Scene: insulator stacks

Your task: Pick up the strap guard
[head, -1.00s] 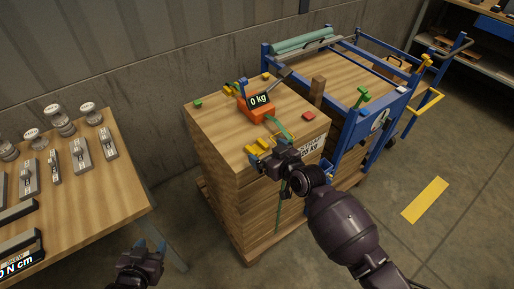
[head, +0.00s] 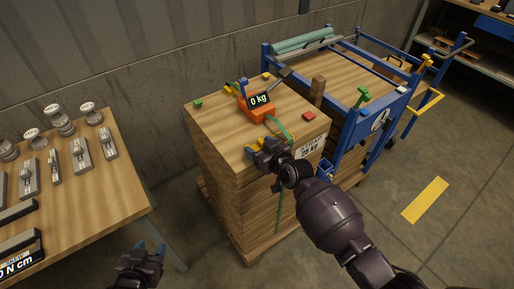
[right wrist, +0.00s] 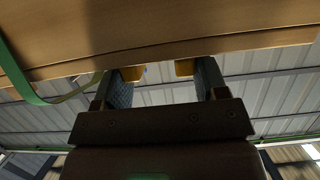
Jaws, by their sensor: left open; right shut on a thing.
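The yellow strap guard (head: 286,138) is at the near top edge of the wooden stack, beside the green strap (head: 279,129). My right gripper (head: 267,150) is at that edge and shut on the guard, hiding much of it. In the right wrist view two yellow parts of the guard (right wrist: 184,68) show at the fingertips, against the wood's edge. The green strap runs over the edge at left there. My left gripper (head: 150,247) is open and empty, low in the head view, between the left table and the stack.
An orange device (head: 257,108) reading 0 kg stands on the stack (head: 220,126), with small red (head: 309,116) and green (head: 198,103) blocks around. A blue-framed cart (head: 350,130) adjoins the stack at right. A wooden table (head: 110,185) with metal pieces is at left.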

